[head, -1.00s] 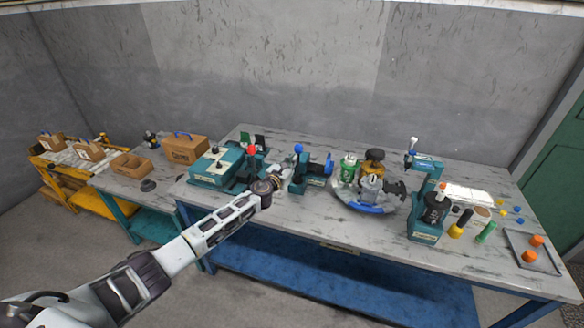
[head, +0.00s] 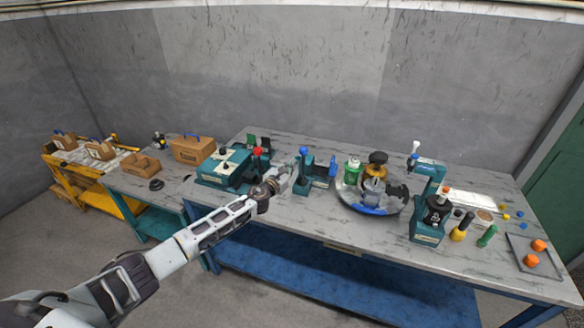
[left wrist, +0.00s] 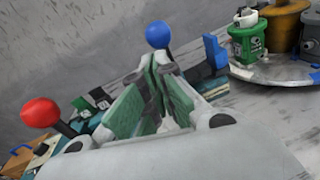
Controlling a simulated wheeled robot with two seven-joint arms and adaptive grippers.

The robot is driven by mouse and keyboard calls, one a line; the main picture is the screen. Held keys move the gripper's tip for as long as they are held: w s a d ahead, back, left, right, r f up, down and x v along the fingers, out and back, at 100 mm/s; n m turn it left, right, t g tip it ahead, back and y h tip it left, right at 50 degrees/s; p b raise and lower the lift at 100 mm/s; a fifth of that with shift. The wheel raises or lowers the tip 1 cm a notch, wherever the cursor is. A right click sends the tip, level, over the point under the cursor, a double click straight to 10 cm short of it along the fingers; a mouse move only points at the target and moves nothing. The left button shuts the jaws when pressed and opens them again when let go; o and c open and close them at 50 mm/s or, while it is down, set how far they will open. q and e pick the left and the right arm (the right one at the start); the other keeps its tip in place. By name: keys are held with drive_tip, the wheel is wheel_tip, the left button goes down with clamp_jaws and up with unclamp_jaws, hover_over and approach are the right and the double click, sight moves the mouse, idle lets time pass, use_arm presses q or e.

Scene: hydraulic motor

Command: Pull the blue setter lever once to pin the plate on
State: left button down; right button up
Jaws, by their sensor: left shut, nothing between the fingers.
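The blue setter lever, with its blue ball knob (head: 303,151), stands upright on a small teal press on the main table. In the left wrist view its blue ball (left wrist: 158,34) shows just beyond my fingertips. My left gripper (head: 285,177) is just left of and in front of this lever in the head view. In the left wrist view its fingers (left wrist: 158,82) meet at the tips, shut and empty. They point at the lever's shaft, which they mostly hide; I cannot tell whether they touch it. The plate is not clearly made out. My right gripper is not in view.
A red-knobbed lever (head: 257,152) stands at a teal fixture left of my gripper; its red ball (left wrist: 41,112) is close by in the left wrist view. A round grey tray (head: 344,196) with several parts lies to the right. The table front between them is clear.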

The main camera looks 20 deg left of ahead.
use_arm(q)
drive_tip(key=s+a+r+p, duration=0.1)
drive_tip(key=s+r+p, duration=0.1)
drive_tip(key=s+r, duration=0.3)
drive_tip(key=shift+s+r, duration=0.25)
drive_tip(key=shift+s, duration=0.05)
drive_tip(key=shift+a, duration=0.1)
idle(0.7)
